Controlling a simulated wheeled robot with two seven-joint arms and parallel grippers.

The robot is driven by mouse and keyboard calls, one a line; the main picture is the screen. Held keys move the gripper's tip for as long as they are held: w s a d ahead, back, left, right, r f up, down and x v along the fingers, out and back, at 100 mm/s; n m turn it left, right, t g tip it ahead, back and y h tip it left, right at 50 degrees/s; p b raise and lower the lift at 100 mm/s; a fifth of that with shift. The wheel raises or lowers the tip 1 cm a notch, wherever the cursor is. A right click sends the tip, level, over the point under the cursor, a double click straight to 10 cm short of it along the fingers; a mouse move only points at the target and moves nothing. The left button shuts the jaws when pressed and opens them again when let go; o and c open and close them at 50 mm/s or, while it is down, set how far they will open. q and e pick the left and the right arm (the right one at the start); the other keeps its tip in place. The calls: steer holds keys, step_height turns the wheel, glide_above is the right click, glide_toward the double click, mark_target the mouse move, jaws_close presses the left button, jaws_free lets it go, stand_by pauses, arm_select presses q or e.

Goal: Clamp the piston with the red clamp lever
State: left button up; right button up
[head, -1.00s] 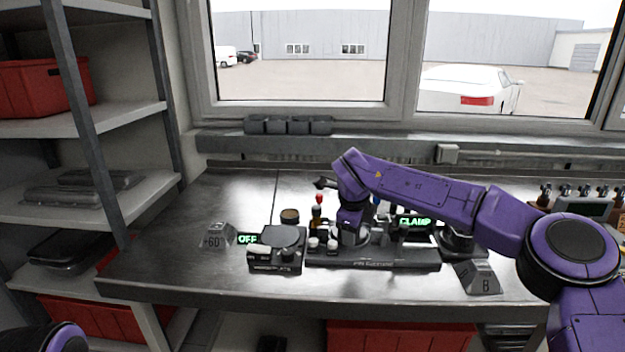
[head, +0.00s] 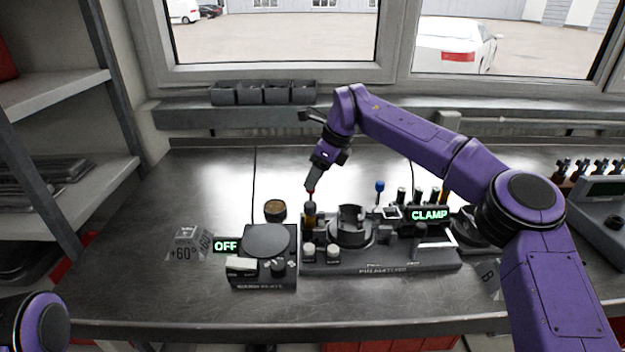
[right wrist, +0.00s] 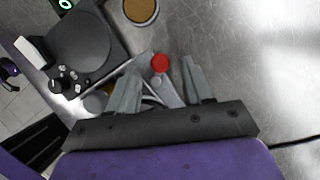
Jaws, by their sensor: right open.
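The red-tipped clamp lever (head: 310,205) stands upright at the left end of the dark fixture (head: 380,265). Its red knob shows in the right wrist view (right wrist: 160,63). My right gripper (head: 311,188) is just above the lever, pointing down. In the wrist view its fingers (right wrist: 163,85) are apart, with the red knob in line with the gap between them; I cannot tell whether they touch it. A dark round notched part (head: 351,217), which may be the piston, sits in the fixture's ring. My left gripper is out of view.
A blue-knobbed lever (head: 380,187) and a lit CLAMP sign (head: 430,214) are at the fixture's back. A warm plate (head: 266,241) with an OFF sign (head: 226,246) stands to the left, and a round tin (head: 275,209) behind it. The bench's back left is clear.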

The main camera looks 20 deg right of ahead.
steer(key=x, duration=0.2)
steer(key=shift+w+a+f, duration=0.1)
steer(key=shift+f, duration=0.3)
jaws_close()
steer(key=shift+s+d+m+t+h+b, duration=0.25)
steer(key=shift+d+m+h+b, duration=0.85)
steer(key=shift+m, duration=1.55)
steer(key=shift+s+d+m+t+h+b, duration=0.25)
steer(key=shift+m+h+b, duration=0.6)
steer(key=shift+m+b, duration=1.3)
steer(key=shift+s+d+m+t+h+b, duration=0.1)
steer(key=shift+s+d+m+h+b, duration=0.5)
steer(key=shift+m, duration=2.6)
steer(key=shift+w+d+h, duration=0.25)
steer(key=shift+d+h, duration=0.05)
steer(key=shift+h, duration=0.05)
jaws_free()
